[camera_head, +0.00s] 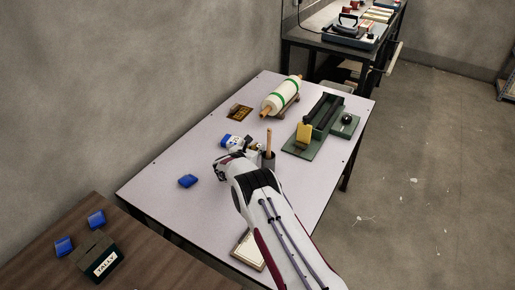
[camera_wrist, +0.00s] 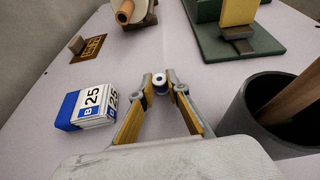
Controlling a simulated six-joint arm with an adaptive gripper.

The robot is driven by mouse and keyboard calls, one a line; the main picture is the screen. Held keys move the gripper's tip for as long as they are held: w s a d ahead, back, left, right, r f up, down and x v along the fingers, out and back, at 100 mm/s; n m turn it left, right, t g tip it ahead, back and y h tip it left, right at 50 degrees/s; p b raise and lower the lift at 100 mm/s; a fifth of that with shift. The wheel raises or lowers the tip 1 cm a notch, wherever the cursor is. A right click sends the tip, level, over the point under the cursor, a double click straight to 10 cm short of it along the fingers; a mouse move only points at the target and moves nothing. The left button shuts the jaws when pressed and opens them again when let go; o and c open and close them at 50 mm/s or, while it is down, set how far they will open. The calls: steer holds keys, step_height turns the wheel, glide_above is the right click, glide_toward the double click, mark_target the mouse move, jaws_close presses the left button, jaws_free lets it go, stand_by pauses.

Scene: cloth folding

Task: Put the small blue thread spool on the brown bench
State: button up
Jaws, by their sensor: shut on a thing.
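The small thread spool (camera_wrist: 160,85), white with blue, is between the fingertips of my gripper (camera_wrist: 161,79) in the wrist view. My gripper is shut on it, low over the pale table; whether the spool touches the table I cannot tell. In the head view my gripper (camera_head: 252,146) is between a blue-and-white box and a dark cup, and the spool cannot be made out there. The brown bench (camera_head: 150,259) is at the lower left of the head view, apart from my gripper.
The box marked B 25 (camera_wrist: 87,108) is left of my gripper, the dark cup (camera_wrist: 250,115) right. A blue piece (camera_head: 188,181) lies on the pale table (camera_head: 160,195). The bench bears a TALLY box (camera_head: 98,258) and two blue pieces (camera_head: 64,246); its right part looks clear.

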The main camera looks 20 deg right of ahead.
steer(key=shift+f, duration=0.15)
steer(key=o, duration=0.7)
steer(key=shift+r, duration=0.25)
steer(key=shift+v, duration=5.95)
